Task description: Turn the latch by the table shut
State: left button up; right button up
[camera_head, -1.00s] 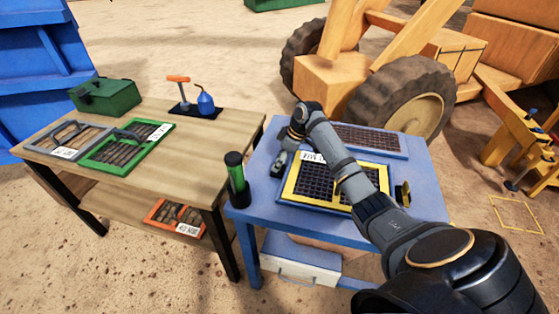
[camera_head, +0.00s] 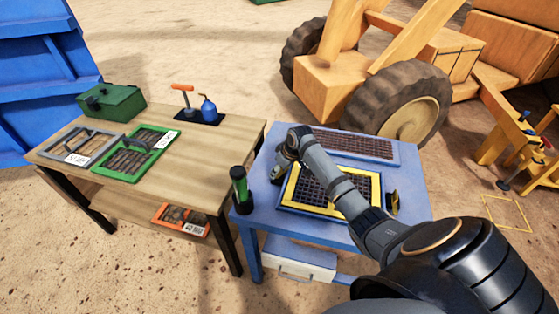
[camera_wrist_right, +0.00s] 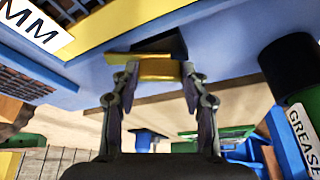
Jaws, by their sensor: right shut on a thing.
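The latch (camera_wrist_right: 158,69) by the wooden table has a yellow bar and a dark base, seen in the right wrist view. My right gripper (camera_wrist_right: 160,75) is shut on the yellow bar, one finger at each end. In the head view, my right gripper (camera_head: 277,172) is at the left side of the yellow-framed screen (camera_head: 332,213) on the blue table. There the gripper mostly hides the latch, so its turn angle is unclear. A second black and yellow latch (camera_head: 392,203) stands at the screen's right side. My left gripper is not in view.
A green and black grease tube (camera_head: 241,190) stands near the blue table's (camera_head: 410,160) left edge, close to my right gripper. The wooden table (camera_head: 205,160) on the left holds framed screens, a green box (camera_head: 112,101) and a blue oil can (camera_head: 209,109).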

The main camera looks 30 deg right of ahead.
jog(key=m+h+p, duration=0.1)
jog(key=m+p, duration=0.3)
jog(key=m+h+p, duration=0.1)
jog(key=m+p, duration=0.1)
jog(key=p, duration=0.1)
jog(key=shift+a+r+m+h, duration=0.25)
jog(key=shift+m+h, duration=0.05)
jog(key=shift+w+f+m+g+h+p, duration=0.15)
jog(key=shift+m+g+h+p, duration=0.2)
jog(key=shift+m+p, duration=0.65)
jog(key=shift+f+m+g+h, duration=0.1)
jog(key=shift+m+g+h, duration=0.45)
jog(key=shift+m, duration=1.45)
jog(key=o, duration=1.2)
jog(key=shift+c, duration=0.2)
